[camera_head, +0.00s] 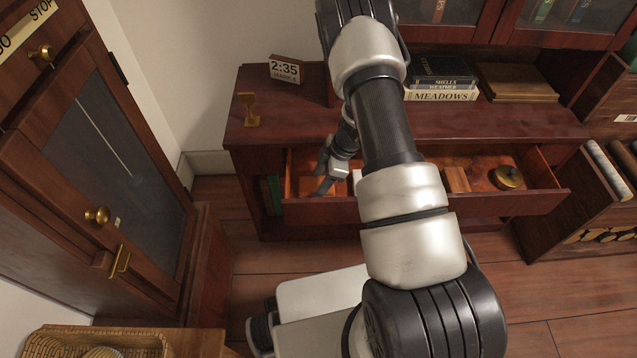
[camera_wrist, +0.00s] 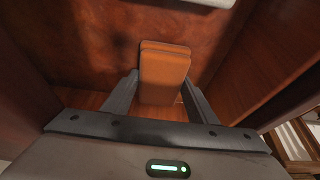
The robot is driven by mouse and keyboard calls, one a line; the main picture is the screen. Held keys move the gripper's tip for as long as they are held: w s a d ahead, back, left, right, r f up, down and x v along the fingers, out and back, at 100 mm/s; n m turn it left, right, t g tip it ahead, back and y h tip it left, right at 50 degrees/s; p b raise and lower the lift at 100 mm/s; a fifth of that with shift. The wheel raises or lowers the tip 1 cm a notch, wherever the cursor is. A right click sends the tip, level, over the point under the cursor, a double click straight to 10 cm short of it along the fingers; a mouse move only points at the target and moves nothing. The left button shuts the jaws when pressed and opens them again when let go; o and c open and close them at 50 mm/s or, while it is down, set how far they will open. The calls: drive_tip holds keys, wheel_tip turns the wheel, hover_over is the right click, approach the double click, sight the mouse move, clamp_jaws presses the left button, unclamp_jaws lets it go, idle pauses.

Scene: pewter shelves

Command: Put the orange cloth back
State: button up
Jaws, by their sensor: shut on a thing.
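The folded orange cloth (camera_wrist: 165,68) stands between the two fingers of my gripper (camera_wrist: 160,86) in the wrist view. My gripper is shut on it. Reddish-brown wooden walls and a wooden floor surround the cloth there. In the head view my gripper (camera_head: 326,184) reaches down into the left end of the open drawer (camera_head: 500,204) of the low wooden cabinet. The cloth is hard to make out in the head view, and I cannot tell whether it touches the drawer floor.
The drawer's right part holds a round brass-coloured object (camera_head: 508,177) and a light wooden block (camera_head: 456,179). A wicker basket (camera_head: 95,338) is at lower left.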

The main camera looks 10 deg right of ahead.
drive_tip(key=o, duration=1)
drive_tip(key=shift+f, duration=0.1)
